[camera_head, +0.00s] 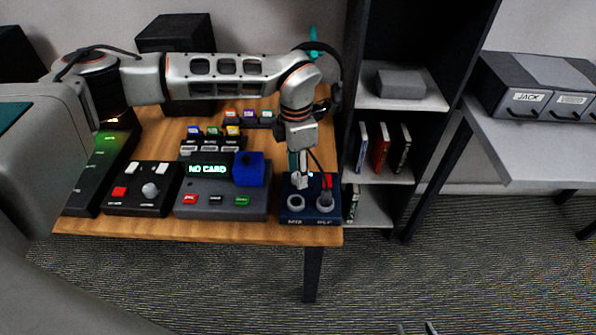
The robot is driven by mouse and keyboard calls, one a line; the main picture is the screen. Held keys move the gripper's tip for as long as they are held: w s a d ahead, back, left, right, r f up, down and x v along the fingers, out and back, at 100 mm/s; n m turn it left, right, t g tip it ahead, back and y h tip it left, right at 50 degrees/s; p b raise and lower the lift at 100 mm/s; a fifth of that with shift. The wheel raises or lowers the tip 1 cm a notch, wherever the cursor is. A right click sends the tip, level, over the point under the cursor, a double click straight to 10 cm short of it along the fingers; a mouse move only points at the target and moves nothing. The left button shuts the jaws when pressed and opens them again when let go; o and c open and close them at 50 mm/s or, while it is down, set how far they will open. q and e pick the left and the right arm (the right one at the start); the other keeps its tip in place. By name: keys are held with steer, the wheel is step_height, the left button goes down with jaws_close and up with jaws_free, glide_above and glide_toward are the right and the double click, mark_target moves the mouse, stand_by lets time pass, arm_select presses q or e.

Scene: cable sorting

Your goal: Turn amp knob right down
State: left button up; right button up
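A dark blue box (310,212) sits at the table's front right corner. It has a left knob (296,202) over a label that looks like "MIX", and a right knob (325,201) over a label I cannot read surely. A black box (137,199) further left carries a grey knob (150,190). No knob is clearly marked as the amp one. My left gripper (301,182) points down over the blue box, just behind the left knob; its finger gap is not clear. My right gripper (417,328) shows only two separated fingertips at the bottom edge, over the floor.
A grey console (222,206) reading "NO CARD" has a blue block (249,169) on it. Behind it are several coloured connectors (233,129). A black shelf (393,101) stands close to the table's right side. A grey table (540,145) stands further right.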

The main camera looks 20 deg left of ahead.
arm_select(q)
steer(key=shift+f, duration=0.3)
jaws_close()
arm_select(e)
steer(key=shift+w+r, duration=0.4)
steer(key=shift+w, duration=0.2)
